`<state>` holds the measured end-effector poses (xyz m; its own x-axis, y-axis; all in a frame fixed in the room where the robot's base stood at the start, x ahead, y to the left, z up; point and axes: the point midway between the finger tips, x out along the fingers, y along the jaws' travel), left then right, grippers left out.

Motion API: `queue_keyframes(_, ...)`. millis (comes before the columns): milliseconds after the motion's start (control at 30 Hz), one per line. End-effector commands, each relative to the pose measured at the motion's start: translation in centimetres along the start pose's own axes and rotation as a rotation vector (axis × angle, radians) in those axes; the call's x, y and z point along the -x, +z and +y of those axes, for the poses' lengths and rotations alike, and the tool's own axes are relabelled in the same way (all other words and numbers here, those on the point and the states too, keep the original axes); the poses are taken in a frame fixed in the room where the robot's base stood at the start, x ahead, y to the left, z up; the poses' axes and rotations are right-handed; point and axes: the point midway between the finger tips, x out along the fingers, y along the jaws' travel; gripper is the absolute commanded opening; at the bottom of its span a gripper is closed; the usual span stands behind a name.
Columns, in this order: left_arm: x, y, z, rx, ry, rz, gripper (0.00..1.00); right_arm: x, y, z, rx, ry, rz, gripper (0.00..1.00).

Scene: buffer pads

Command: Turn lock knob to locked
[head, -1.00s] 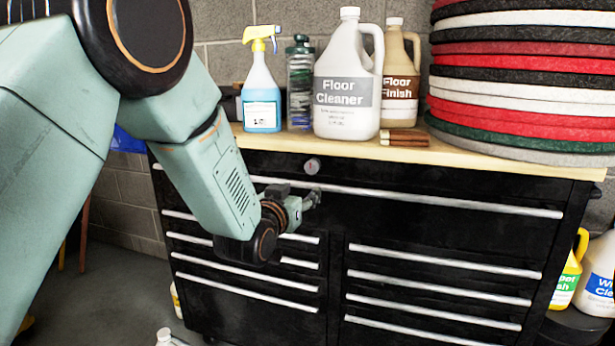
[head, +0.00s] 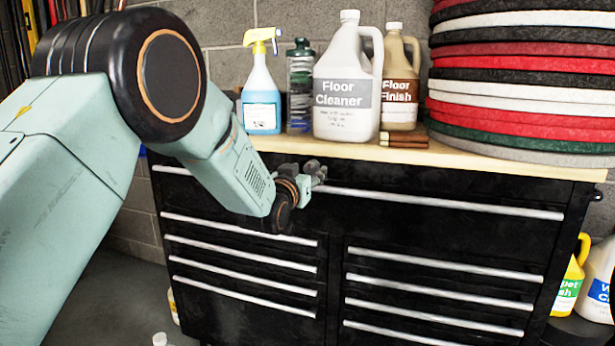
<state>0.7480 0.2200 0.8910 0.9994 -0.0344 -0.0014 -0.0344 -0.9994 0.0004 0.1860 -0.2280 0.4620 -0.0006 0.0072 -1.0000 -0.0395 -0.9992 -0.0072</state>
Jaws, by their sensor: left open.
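The lock knob (head: 312,165) is a small round grey metal knob on the black front of the tool cabinet (head: 440,213), just under the wooden top. My left gripper (head: 306,174) is open at the knob, with its fingers overlapping it in the head view. The fingers partly cover the knob, so I cannot tell its turn position or whether they touch it. My right gripper is not in view.
On the wooden top (head: 470,159) stand a spray bottle (head: 261,100), a Floor Cleaner jug (head: 342,90), a Floor Finish jug (head: 400,85) and a tall stack of round pads (head: 525,70). Long silver drawer handles (head: 440,203) cross the cabinet front below the knob.

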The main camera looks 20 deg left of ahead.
Motion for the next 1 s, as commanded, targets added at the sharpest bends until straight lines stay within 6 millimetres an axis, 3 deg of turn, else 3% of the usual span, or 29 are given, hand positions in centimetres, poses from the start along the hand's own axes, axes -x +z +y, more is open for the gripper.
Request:
queue_keyframes(367, -0.21, -0.07, 0.14, 0.000, -0.001, 0.001, 0.52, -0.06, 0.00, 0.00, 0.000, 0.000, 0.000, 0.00)
queue_keyframes(1000, -0.20, -0.06, 0.13, 0.000, 0.000, 0.001, 0.00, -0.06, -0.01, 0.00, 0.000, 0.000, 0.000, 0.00)
